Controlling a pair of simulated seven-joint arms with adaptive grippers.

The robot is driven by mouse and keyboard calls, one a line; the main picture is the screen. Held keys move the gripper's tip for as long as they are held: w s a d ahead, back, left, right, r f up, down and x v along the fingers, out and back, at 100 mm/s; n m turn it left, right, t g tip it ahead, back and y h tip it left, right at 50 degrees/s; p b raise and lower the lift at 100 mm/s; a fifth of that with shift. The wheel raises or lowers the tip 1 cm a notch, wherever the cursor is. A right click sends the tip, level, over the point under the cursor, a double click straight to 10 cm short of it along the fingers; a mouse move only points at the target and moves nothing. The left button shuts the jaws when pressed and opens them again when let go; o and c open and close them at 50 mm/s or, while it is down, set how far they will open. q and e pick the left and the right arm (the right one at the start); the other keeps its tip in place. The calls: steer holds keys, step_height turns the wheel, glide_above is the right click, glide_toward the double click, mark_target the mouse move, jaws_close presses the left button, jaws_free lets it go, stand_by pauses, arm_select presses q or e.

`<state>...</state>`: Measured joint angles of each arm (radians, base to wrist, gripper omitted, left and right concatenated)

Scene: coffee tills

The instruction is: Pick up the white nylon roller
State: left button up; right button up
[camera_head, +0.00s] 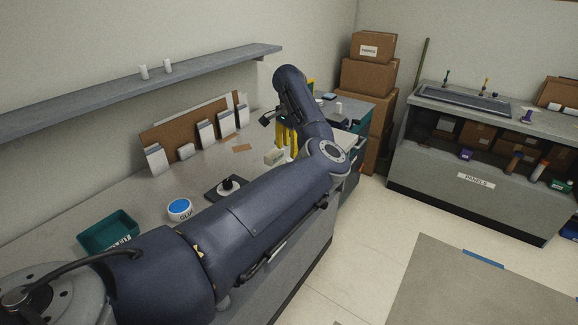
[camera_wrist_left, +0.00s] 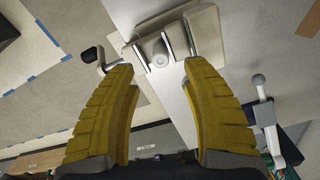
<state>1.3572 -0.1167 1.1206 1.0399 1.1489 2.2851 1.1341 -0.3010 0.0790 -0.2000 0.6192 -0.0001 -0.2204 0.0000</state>
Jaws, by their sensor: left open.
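My left gripper (camera_head: 286,148) points down over the far end of the grey bench, with its yellow fingers apart. In the left wrist view the open fingers (camera_wrist_left: 162,75) have nothing between them. A small white round piece (camera_wrist_left: 159,54), possibly the white nylon roller, shows just beyond the fingertips, beside pale bars and a cream block (camera_wrist_left: 204,28). I cannot tell whether it is the roller. In the head view a cream block (camera_head: 274,157) sits on the bench by the fingers; no roller can be made out there. My right gripper is not in view.
The bench also holds a green bin (camera_head: 108,231), a blue-topped glue tub (camera_head: 180,208) and a black-based piece (camera_head: 226,187). Upright panels (camera_head: 206,134) stand along the wall. Two white cylinders (camera_head: 143,72) (camera_head: 168,66) stand on the wall shelf (camera_head: 120,92). Cardboard boxes (camera_head: 368,78) are stacked behind.

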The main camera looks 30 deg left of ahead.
arm_select(q)
steer(key=shift+s+f, duration=0.1)
steer(key=shift+f, duration=3)
jaws_close()
